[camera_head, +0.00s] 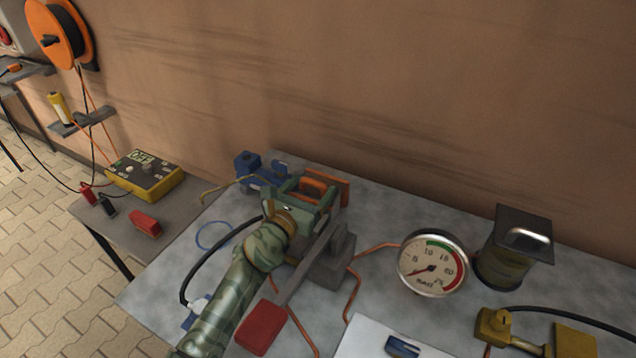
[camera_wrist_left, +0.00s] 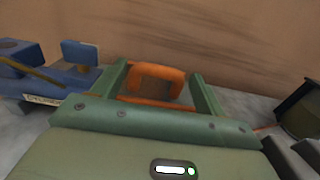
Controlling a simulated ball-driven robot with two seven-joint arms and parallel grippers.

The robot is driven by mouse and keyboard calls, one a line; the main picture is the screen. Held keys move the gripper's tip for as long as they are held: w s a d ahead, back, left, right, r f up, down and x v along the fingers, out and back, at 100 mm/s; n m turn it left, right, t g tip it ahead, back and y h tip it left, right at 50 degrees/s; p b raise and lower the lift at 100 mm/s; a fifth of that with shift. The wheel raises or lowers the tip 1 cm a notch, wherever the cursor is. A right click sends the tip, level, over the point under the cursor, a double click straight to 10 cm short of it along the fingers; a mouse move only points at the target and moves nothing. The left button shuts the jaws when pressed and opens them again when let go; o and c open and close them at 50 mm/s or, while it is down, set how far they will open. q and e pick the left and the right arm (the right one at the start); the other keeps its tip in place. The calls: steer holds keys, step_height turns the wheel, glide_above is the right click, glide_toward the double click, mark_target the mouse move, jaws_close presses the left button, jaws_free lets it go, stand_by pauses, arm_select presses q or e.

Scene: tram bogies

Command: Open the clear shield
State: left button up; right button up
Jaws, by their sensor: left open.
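I cannot make out a clear shield in either view. An orange handle (camera_wrist_left: 157,80), shaped like a grip with a gap under it, stands between the fingers of my left gripper (camera_wrist_left: 162,76). In the head view my left gripper (camera_head: 310,188) is at the back of the grey bench, over a dark grey lever device (camera_head: 327,262), with the orange handle (camera_head: 318,187) showing at its fingers. The fingers are open, one on each side of the handle; I cannot tell whether they touch it. My palm hides what lies below. My right gripper is not in view.
A blue clamp-like device (camera_head: 255,168) stands left of the gripper. A red-ended lever (camera_head: 262,327) juts forward. A round gauge (camera_head: 433,263), a dark canister (camera_head: 503,265) and brass parts (camera_head: 497,325) stand right. A yellow meter (camera_head: 145,177) sits on the left table. The wall is close behind.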

mark_target(317, 179)
arm_select(q)
steer(key=b+x, duration=0.1)
steer(key=x, duration=0.2)
steer(key=shift+f, duration=0.2)
steer(key=shift+w+d+r, duration=0.2)
steer(key=shift+w+d, duration=0.05)
steer(key=shift+w, duration=0.25)
